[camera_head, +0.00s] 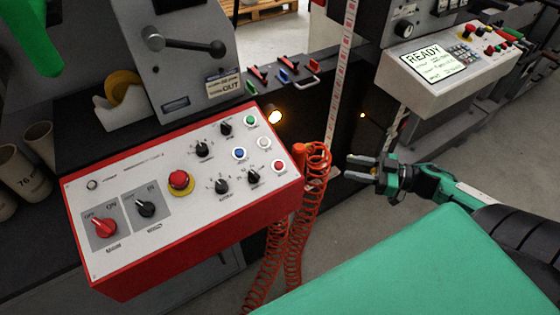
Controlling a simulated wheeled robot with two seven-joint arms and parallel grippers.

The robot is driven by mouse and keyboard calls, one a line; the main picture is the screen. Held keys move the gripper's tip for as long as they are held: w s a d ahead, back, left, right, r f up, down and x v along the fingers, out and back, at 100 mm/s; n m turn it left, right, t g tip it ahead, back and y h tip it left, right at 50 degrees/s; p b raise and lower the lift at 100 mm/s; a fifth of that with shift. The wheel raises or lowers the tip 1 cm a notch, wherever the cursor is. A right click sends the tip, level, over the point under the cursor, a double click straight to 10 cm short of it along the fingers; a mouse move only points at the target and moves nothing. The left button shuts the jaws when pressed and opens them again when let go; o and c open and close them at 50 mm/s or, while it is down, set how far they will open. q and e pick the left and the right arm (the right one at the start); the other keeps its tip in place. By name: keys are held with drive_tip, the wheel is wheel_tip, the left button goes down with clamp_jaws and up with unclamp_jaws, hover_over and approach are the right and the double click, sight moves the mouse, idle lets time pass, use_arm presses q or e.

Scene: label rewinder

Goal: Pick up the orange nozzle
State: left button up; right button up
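The orange nozzle (300,150) shows beside the right edge of the red control box, at the top of a coiled orange-red hose (318,160). The hose hangs down in loose coils beside and below the box. My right gripper (347,166) is just to the right of the nozzle and the upper coils. Its two fingers point left with a gap between them, and nothing shows in the gap. It looks apart from the hose, though depth is hard to tell. My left gripper is not in view.
The red control box (150,262) with knobs and buttons fills the lower left. A white panel with a READY display (432,62) is at upper right. Grey floor shows right of the hose.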

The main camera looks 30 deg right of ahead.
sight(304, 156)
drive_tip(key=shift+r+p+x, duration=0.15)
drive_tip(key=shift+p+x, duration=0.05)
drive_tip(key=shift+x, duration=3.35)
drive_tip(key=shift+r+p+x, duration=0.15)
drive_tip(key=shift+x, duration=3.35)
drive_tip(key=shift+s+a, duration=0.15)
drive_tip(key=shift+s, duration=0.05)
drive_tip(key=c, duration=0.7)
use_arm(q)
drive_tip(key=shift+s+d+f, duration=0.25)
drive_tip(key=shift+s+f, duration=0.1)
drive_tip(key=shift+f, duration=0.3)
use_arm(e)
drive_tip(key=shift+c, duration=0.2)
drive_tip(key=shift+r, duration=0.1)
